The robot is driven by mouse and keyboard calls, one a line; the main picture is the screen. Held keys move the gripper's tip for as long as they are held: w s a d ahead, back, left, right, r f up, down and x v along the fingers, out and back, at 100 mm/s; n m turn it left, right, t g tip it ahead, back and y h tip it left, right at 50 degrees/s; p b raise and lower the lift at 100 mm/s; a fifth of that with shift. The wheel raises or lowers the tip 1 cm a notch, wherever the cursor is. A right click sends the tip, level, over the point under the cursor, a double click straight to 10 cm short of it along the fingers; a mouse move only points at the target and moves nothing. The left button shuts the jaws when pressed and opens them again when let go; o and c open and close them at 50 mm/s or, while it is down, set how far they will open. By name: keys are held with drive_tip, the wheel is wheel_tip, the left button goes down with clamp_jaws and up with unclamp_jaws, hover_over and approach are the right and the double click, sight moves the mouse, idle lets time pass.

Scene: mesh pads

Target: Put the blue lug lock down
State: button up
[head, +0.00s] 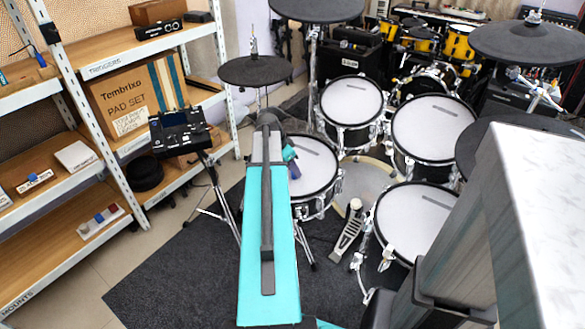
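My teal arm (268,240) reaches up the middle of the head view, over the drum kit. A small teal and purple-grey part (290,160) shows at its far right side, over the edge of a snare-sized drum pad; it looks like part of my wrist. My gripper's fingers are hidden behind the arm, so what they hold does not show. No blue lug lock can be made out for certain. Small blue and red pieces sit on a white strip (100,221) on the low left shelf, too small to identify.
An electronic kit with white mesh pads (352,100), (433,127), (415,222) and black cymbals (255,70) stands on a dark mat (180,275). A drum module (180,132) stands left of my arm. Wooden shelves (75,250) line the left side. Bare floor shows between shelves and mat.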

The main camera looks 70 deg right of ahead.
drive_tip(key=shift+r, duration=0.15)
drive_tip(key=v, duration=1.2)
drive_tip(key=shift+p, duration=0.4)
idle(0.4)
